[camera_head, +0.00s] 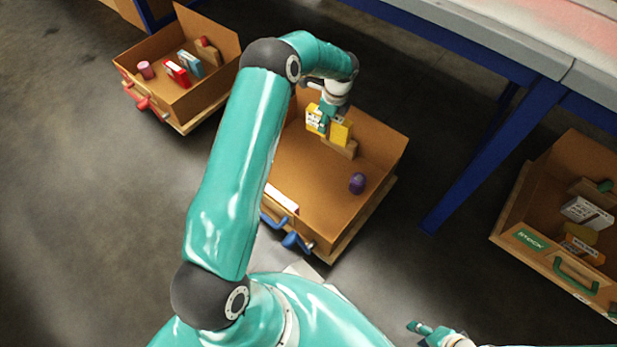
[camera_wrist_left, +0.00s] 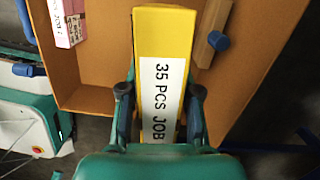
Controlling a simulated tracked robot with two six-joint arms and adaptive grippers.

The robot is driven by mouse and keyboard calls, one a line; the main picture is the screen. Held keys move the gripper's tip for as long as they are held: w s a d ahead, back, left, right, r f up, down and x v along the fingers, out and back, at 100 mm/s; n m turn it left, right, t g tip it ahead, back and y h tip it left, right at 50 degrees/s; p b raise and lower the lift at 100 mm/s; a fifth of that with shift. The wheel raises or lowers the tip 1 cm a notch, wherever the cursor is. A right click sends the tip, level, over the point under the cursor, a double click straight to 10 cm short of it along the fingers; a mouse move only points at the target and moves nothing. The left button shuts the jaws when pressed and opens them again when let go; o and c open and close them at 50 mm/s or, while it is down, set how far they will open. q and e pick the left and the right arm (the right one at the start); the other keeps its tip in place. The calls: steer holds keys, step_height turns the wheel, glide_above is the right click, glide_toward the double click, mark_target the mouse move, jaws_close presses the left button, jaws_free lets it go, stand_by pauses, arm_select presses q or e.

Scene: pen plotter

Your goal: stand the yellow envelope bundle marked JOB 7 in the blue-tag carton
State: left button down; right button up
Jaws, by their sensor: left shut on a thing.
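The yellow envelope bundle (camera_head: 341,132) is in my left gripper (camera_head: 325,122), at the back of the middle carton. In the left wrist view the bundle (camera_wrist_left: 163,30) lies between the two fingers (camera_wrist_left: 160,105), with a white label reading "35 PCS JOB"; the number is hidden. The middle carton (camera_head: 310,165) has a blue handle (camera_head: 296,240) at its front, and its brown wall shows in the wrist view (camera_wrist_left: 105,60). I cannot tell whether the bundle touches the carton floor. My right gripper (camera_head: 428,331) is at the bottom edge, partly cut off.
A red-handled carton (camera_head: 205,95) is at the upper left, a green-handled carton (camera_head: 530,215) at the right. A blue table leg (camera_head: 470,175) stands between.

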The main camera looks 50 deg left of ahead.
arm_select(q)
steer(key=a+f, duration=0.1)
steer(key=a+f+m, duration=0.1)
steer(key=shift+s+f+b, duration=0.3)
steer(key=shift+f+b, duration=3.6)
steer(key=shift+f, duration=6)
steer(key=shift+f, duration=0.15)
steer(key=c, duration=0.8)
jaws_free()
steer(key=shift+r, duration=0.25)
step_height(320, 180, up, 12)
steer(key=d+p, duration=0.1)
steer(key=p, duration=0.3)
steer(key=shift+w+d+f+p, duration=0.15)
steer(key=shift+d+p, duration=0.2)
